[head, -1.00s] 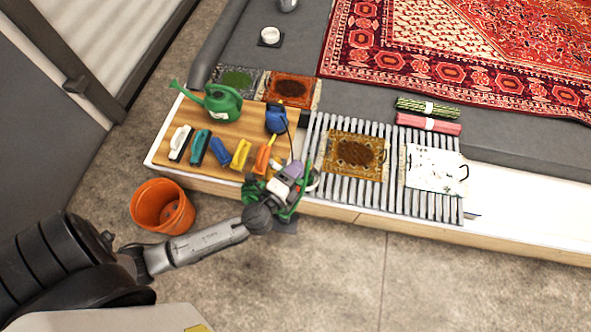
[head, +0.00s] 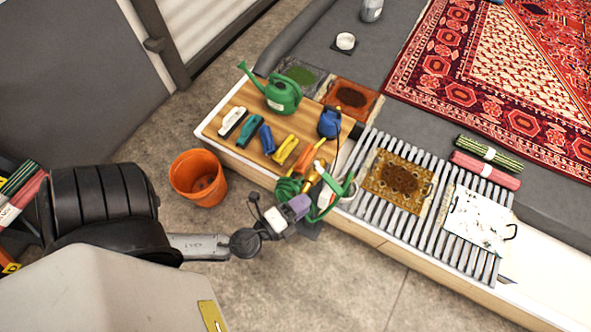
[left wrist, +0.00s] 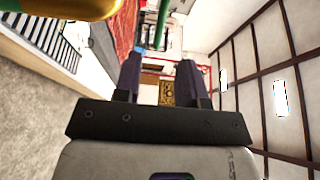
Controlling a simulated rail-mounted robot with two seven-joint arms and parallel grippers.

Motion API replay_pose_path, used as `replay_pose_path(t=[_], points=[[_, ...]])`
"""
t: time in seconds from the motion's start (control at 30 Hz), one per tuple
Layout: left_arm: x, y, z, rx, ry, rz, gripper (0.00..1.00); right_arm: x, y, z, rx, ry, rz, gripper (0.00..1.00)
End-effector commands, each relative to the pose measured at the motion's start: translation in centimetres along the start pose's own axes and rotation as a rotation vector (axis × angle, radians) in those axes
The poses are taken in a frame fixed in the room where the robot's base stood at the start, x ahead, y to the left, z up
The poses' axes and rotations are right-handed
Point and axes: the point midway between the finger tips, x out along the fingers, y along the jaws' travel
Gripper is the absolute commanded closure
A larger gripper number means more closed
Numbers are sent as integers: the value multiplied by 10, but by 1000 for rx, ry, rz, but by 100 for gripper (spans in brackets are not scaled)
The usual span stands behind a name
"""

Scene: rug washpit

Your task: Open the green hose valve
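A brass tap (head: 315,174) with a green lever (head: 343,188) stands at the near edge of the low platform, beside a coiled green hose (head: 288,188). My left gripper (head: 306,204) is close to the tap and lever on their near side and partly hides them. In the left wrist view, the two dark fingers (left wrist: 160,80) stand apart with nothing between them. A green bar, apparently the lever (left wrist: 162,24), shows beyond the fingertips, and brass (left wrist: 62,7) fills the top left corner. I cannot tell whether a finger touches the lever. My right gripper is not in view.
An orange bucket (head: 198,180) stands on the floor left of the platform. A wooden board (head: 240,146) holds a green watering can (head: 275,92) and several brushes. A slatted grate (head: 362,206) with a small rug (head: 400,180) lies to the right. The near floor is open.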

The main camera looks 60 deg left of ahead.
Motion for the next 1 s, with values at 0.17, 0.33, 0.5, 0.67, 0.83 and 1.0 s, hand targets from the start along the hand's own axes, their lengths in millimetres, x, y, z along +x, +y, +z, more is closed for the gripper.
replay_pose_path(t=[0.17, 0.33, 0.5, 0.67, 0.83, 1.0], points=[[-15, 1, 0, 1, 2, 1, 63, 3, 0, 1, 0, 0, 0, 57], [-18, 0, 0, 0, 1, 0, 63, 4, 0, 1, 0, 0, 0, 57], [-18, 0, 0, 0, 1, 0, 63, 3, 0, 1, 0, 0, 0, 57], [-18, 0, 0, 0, 1, 0, 73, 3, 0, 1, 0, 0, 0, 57], [-9, -10, -1, -3, 1, -26, 90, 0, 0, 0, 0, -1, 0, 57], [40, -70, -6, -15, 3, -175, 100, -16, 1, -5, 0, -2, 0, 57]])
